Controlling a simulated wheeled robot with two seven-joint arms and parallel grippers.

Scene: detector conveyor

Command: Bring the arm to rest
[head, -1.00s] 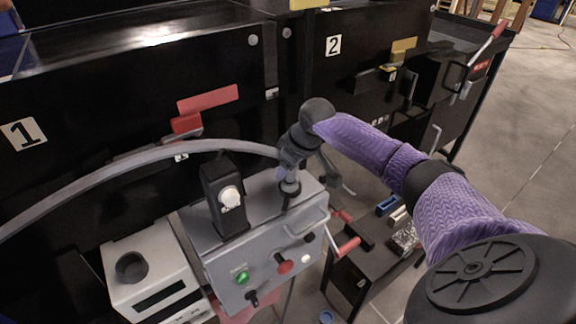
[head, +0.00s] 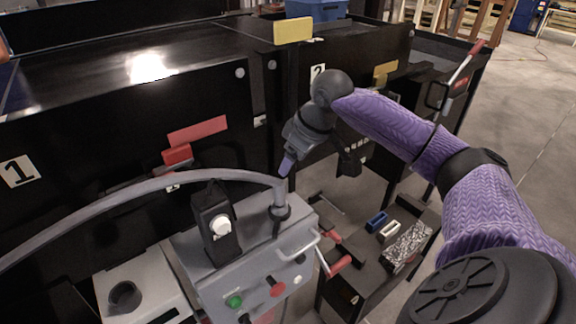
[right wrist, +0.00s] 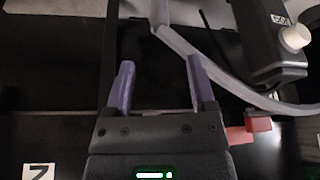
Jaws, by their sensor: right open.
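My right arm (head: 400,130) reaches in from the right, in a purple sleeve with dark joints. Its gripper (head: 287,165) points down and left, in front of the black panels and just above the upright end of the grey curved tube (head: 150,183). In the right wrist view the two purple fingers stand apart with nothing between them, so the gripper (right wrist: 161,82) is open and empty. The tube (right wrist: 205,62) passes to the right of the fingers there. In the head view only one fingertip shows clearly. My left gripper is not in view.
A grey control box (head: 255,265) with buttons and a black unit (head: 215,225) on top stands below the gripper. A white device (head: 145,290) is left of it. A low black table (head: 375,265) with small parts is to the right. Open floor (head: 535,150) lies far right.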

